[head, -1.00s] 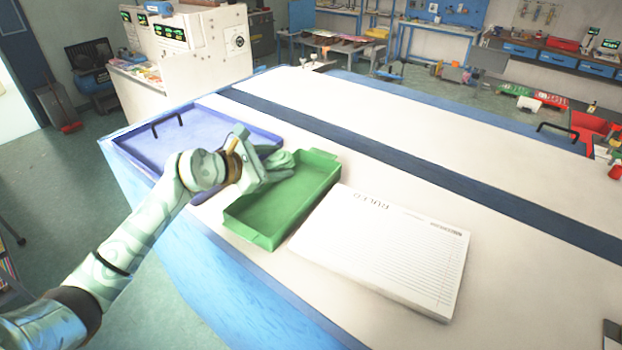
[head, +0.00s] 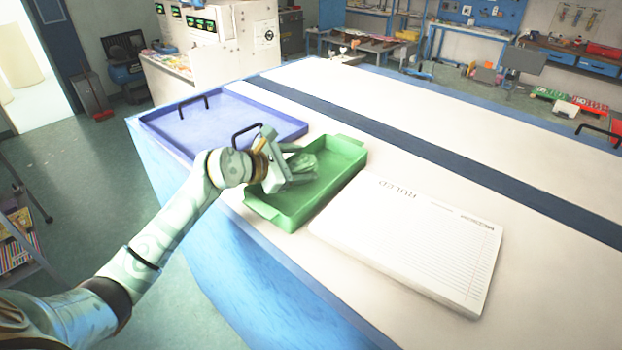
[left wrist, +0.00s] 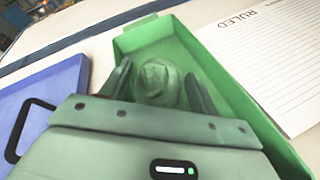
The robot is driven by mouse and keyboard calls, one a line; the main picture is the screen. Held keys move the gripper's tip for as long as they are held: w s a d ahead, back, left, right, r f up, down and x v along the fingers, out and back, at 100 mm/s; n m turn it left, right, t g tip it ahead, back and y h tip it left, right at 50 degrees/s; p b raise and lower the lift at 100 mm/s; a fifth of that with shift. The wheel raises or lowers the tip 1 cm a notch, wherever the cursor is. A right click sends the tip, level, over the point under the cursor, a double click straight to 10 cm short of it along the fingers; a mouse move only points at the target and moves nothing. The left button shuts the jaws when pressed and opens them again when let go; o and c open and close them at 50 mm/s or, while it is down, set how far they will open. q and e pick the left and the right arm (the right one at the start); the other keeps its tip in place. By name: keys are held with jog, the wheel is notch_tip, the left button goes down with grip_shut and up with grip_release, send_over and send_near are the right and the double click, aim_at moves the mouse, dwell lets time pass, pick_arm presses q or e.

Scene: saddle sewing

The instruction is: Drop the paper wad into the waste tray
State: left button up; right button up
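The green tray (head: 268,212) lies on the table, left of the ruled pad. A blue-violet tray (head: 225,118) with black handles lies to its left; I cannot tell from markings which one is the waste tray. My left gripper (head: 300,166) is over the green tray. In the left wrist view, a crumpled wad (left wrist: 158,83), tinted pale green, shows between the two fingers (left wrist: 159,70). The fingers stand apart, with a narrow gap on each side of the wad. The wad's height above the tray floor is unclear. My right gripper is not in view.
A thick white pad marked RULED (head: 410,240) lies close to the right of the green tray. A dark blue strip (head: 430,148) runs along the table behind the trays.

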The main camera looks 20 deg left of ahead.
pick_arm(q)
jog(key=shift+o, duration=1.2)
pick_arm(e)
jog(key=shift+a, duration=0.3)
pick_arm(q)
jog(key=b+v, duration=0.4)
jog(key=v, duration=1.2)
jog(key=shift+s+b, duration=0.2)
jog(key=shift+b, duration=0.2)
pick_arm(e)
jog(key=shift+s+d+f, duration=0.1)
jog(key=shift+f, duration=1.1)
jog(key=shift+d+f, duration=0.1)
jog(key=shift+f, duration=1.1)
